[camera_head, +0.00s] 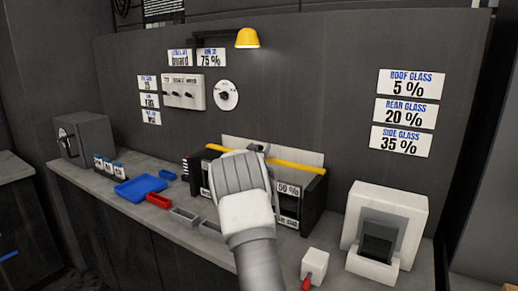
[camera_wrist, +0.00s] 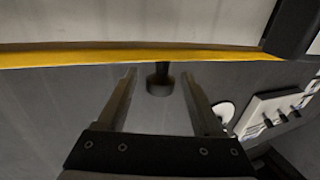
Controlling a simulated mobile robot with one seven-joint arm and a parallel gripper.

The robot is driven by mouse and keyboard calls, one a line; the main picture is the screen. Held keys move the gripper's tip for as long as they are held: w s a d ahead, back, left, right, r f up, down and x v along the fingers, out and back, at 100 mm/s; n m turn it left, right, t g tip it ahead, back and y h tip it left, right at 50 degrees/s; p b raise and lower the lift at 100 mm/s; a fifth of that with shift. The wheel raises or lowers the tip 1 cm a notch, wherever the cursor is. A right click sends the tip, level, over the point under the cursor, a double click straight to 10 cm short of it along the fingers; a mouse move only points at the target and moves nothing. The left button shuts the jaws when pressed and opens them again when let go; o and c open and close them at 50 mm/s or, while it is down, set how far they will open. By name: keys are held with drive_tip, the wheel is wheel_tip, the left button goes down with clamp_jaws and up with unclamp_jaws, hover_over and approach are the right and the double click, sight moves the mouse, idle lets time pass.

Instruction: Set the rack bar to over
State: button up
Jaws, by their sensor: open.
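The rack bar (camera_head: 299,167) is a yellow bar across the upper part of a dark rack (camera_head: 315,200) on the bench. Part of it is hidden behind my arm. In the wrist view the bar (camera_wrist: 90,57) spans the picture, with a short dark knob (camera_wrist: 159,86) at its edge. My gripper (camera_head: 259,149) is at the bar, near its middle in the head view. In the wrist view my gripper (camera_wrist: 158,73) is open, with one finger on each side of the knob and gaps visible on both sides.
A white machine (camera_head: 410,210) stands right of the rack, and a small white box with a red handle (camera_head: 314,265) stands in front. Blue (camera_head: 140,188) and red (camera_head: 158,201) trays lie left. A yellow lamp (camera_head: 247,38) hangs above. A switch panel (camera_head: 183,92) is on the wall.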

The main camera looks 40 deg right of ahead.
clamp_jaws()
idle(0.4)
idle(1.1)
